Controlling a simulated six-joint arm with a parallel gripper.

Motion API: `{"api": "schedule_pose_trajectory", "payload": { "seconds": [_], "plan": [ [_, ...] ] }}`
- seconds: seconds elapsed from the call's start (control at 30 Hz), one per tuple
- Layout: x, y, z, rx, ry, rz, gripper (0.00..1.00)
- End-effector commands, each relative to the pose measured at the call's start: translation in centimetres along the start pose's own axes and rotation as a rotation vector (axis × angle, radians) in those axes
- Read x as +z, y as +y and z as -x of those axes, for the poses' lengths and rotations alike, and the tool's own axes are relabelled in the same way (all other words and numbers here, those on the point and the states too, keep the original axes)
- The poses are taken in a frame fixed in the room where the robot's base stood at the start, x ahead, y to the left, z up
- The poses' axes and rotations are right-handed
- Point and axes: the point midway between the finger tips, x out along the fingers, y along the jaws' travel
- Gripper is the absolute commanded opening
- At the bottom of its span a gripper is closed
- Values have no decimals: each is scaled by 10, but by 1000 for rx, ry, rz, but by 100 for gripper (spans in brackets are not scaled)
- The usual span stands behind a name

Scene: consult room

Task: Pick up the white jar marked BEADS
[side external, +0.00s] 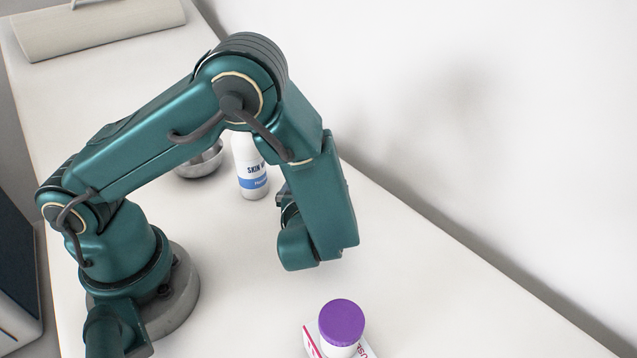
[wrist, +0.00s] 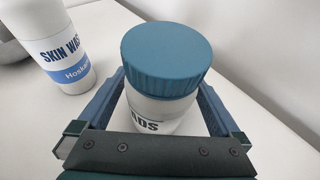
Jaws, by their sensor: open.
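A white jar (wrist: 160,115) with a ribbed teal-blue lid (wrist: 166,55) stands upright in the middle of the wrist view. My gripper (wrist: 160,102) is open, with one blue finger on each side of the jar. I cannot tell whether either finger touches it. In the side external view my arm hides the jar and most of my gripper.
A white skin wash bottle (side external: 250,180) stands close by, left of the jar in the wrist view. A metal bowl (side external: 203,160) is beside it. A purple-lidded container (side external: 341,322) sits at the front on a white box (side external: 311,343). A wall runs along the right.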

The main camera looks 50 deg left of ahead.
Motion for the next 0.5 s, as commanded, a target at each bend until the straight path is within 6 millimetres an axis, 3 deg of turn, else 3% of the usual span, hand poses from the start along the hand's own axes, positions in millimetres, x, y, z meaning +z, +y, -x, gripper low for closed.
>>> {"api": "schedule_pose_trajectory", "payload": {
  "seconds": [0.17, 0.43, 0.47, 0.5],
  "plan": [
    [0, 0, -16, 2, 1, 1, 100],
    [0, 0, -18, -1, 1, 1, 100],
    [0, 0, -18, -1, 1, 1, 96],
    [0, 0, -17, -1, 1, 1, 81]
  ]
}}
